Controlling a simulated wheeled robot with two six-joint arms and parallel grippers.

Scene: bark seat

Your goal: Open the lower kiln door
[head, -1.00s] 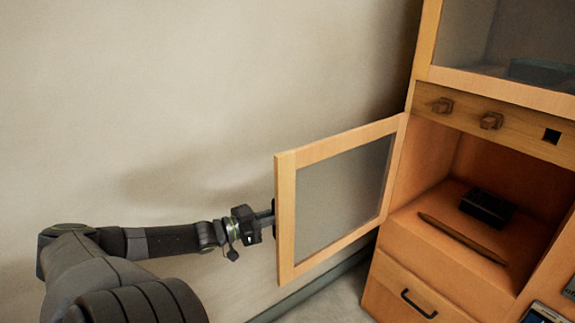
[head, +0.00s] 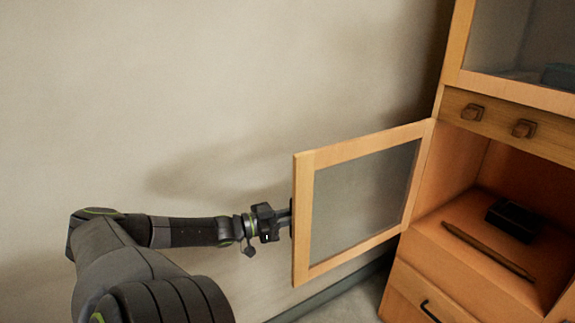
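The lower kiln door (head: 307,222) is a wooden frame with a grey glass pane (head: 360,200). It stands swung wide open to the left of the cabinet, hinged at its right edge. My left gripper (head: 288,217) is at the door's left edge, with its fingertips hidden behind the frame. I cannot see whether they are shut on a handle there. The lower compartment (head: 455,185) is open to view. My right gripper is out of view.
A dark block (head: 513,217) and a long brown stick (head: 487,250) lie on the compartment floor. A plain wall is behind the door.

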